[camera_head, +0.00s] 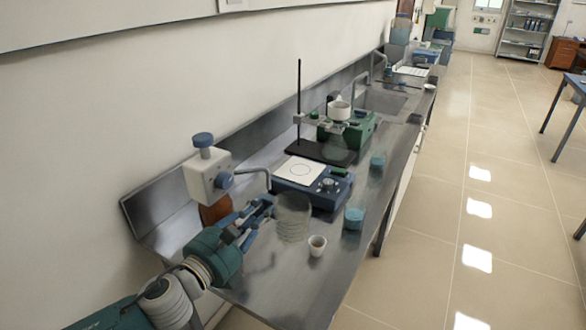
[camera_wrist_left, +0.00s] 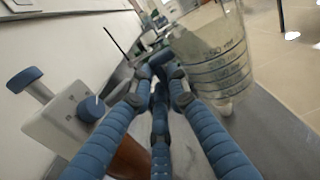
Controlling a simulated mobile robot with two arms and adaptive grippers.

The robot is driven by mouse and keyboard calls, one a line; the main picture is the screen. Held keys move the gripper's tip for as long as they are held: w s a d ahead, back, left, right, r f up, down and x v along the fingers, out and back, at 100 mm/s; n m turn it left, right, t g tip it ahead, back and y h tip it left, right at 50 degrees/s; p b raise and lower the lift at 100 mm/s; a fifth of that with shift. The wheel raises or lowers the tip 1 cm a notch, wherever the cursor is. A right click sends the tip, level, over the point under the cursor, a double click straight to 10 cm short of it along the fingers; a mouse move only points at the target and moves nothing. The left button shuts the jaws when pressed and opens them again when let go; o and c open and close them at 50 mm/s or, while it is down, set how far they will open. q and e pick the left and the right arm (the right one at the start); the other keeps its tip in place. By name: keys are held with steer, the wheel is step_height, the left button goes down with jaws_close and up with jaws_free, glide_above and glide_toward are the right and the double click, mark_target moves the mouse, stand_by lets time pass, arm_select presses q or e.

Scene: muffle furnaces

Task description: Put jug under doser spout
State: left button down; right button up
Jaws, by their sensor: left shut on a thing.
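The clear graduated jug (camera_head: 293,216) is upright over the steel bench, just right of my left gripper. My left gripper (camera_head: 268,203) is shut at the jug's near-left side, on what appears to be its handle; the fingers hide the grip point. In the left wrist view the jug (camera_wrist_left: 215,62) shows its scale marks to the right of the closed fingers (camera_wrist_left: 162,72). The doser (camera_head: 207,176) is a white box with blue knobs on a brown bottle (camera_head: 214,211). My right gripper is not in view.
A blue hotplate stirrer (camera_head: 314,186) stands behind the jug. A small white cup (camera_head: 317,246) and a blue-lidded container (camera_head: 354,218) stand to its right. A stand with a black rod (camera_head: 299,105) is farther back. The bench's near right part is clear.

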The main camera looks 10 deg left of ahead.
arm_select(q)
steer(key=s+d+f+n+y, duration=0.1)
steer(key=s+d+f+y, duration=0.1)
steer(key=s+f, duration=0.55)
steer(key=s+a+n+y, duration=0.1)
steer(key=s+a+y, duration=0.1)
steer(key=s, duration=0.5)
steer(key=s+a+r+n+t+y, duration=0.1)
steer(key=s+a+n+y, duration=0.1)
steer(key=s, duration=0.5)
steer(key=shift+s+r, duration=0.2)
steer(key=shift+r, duration=0.05)
